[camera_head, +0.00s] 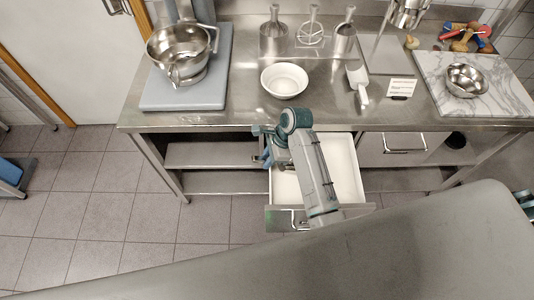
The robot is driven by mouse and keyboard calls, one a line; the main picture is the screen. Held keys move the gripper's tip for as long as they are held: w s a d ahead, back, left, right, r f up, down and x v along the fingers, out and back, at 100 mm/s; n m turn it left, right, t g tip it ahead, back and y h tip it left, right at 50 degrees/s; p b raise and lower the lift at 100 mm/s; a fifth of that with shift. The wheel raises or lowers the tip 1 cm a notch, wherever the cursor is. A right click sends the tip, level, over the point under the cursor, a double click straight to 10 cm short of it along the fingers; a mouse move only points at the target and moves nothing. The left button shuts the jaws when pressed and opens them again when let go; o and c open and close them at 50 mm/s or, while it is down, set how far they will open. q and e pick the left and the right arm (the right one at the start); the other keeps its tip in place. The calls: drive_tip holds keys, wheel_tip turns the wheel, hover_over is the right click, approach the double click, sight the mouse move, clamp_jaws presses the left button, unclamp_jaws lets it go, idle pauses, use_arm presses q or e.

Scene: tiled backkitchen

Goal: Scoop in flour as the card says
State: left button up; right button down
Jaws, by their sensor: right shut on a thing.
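A small printed card (401,88) stands on the steel counter; its text is too small to read. A white scoop (358,83) lies left of it. A white bowl (284,80) stands further left; I cannot tell whether it holds anything. Three metal items (273,40) with upright handles stand behind the bowl. No flour can be made out. My right gripper (262,142) is in front of the counter edge, over the left side of an open drawer (345,172). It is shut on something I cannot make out. My left gripper is not in view.
A steel mixing bowl (183,58) stands on a blue-grey base (200,98) at the left. At the right, a marble board (500,95) holds a small metal bowl (466,80) and colourful items. The pulled-out drawer juts into the floor space. The counter's front strip is largely clear.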

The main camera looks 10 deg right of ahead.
sight(279, 167)
drive_tip(key=shift+d+f, duration=0.2)
drive_tip(key=shift+f, duration=0.75)
drive_tip(key=shift+d+f, duration=0.25)
drive_tip(key=shift+f, duration=0.65)
drive_tip(key=shift+d+f, duration=0.2)
drive_tip(key=shift+f, duration=0.75)
drive_tip(key=shift+f, duration=0.3)
drive_tip(key=shift+d, duration=0.2)
drive_tip(key=shift+s+d+r, duration=0.1)
drive_tip(key=shift+d, duration=0.35)
drive_tip(key=shift+d, duration=0.15)
drive_tip(key=shift+s+d+f, duration=0.1)
drive_tip(key=shift+d+f, duration=0.1)
drive_tip(key=shift+d, duration=0.25)
drive_tip(key=shift+d, duration=0.15)
